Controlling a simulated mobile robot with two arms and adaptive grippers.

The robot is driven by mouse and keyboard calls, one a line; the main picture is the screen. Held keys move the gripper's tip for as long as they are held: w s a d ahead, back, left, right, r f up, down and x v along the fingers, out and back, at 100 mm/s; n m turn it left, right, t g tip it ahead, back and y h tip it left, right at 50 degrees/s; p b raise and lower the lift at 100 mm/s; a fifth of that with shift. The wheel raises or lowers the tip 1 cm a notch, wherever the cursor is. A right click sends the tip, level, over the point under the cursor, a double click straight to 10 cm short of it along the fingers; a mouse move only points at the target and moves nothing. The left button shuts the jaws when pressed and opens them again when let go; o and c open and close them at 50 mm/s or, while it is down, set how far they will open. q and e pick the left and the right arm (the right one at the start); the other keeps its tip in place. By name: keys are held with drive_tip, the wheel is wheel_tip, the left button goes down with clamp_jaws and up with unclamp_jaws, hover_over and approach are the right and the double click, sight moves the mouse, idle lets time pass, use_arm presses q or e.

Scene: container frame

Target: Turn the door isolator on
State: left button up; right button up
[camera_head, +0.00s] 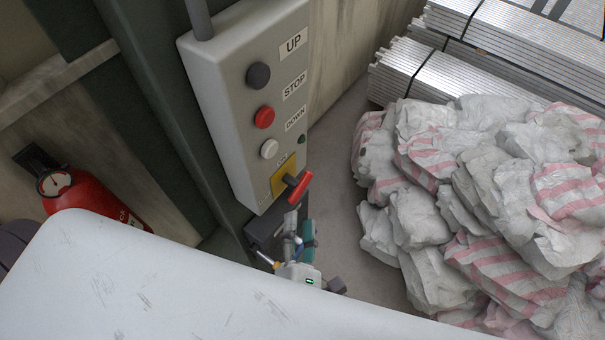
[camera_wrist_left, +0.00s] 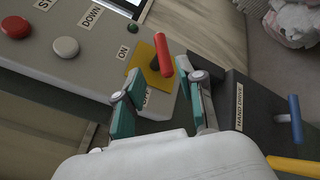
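The door isolator is a red handle (camera_head: 300,187) on a yellow plate (camera_head: 282,174), low on a grey control box (camera_head: 228,85). In the left wrist view the red handle (camera_wrist_left: 162,54) stands off its yellow plate (camera_wrist_left: 149,72), with ON and OFF labels beside the plate. I cannot tell for sure which label it points to. My left gripper (camera_head: 298,230) is just below the handle. In the left wrist view its teal fingers (camera_wrist_left: 161,80) are spread and empty, with the handle just ahead of their gap. My right gripper is not in view.
A dark HAND DRIVE box with a blue lever (camera_wrist_left: 295,118) and a yellow lever (camera_wrist_left: 293,164) sits beside the control box. A red fire extinguisher (camera_head: 85,192) is at left. White-and-pink sacks (camera_head: 430,215) and metal stacks (camera_head: 445,75) lie at right.

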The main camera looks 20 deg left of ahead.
sight(302, 189)
use_arm(q)
drive_tip(key=p+x, duration=0.3)
drive_tip(key=x, duration=0.7)
clamp_jaws()
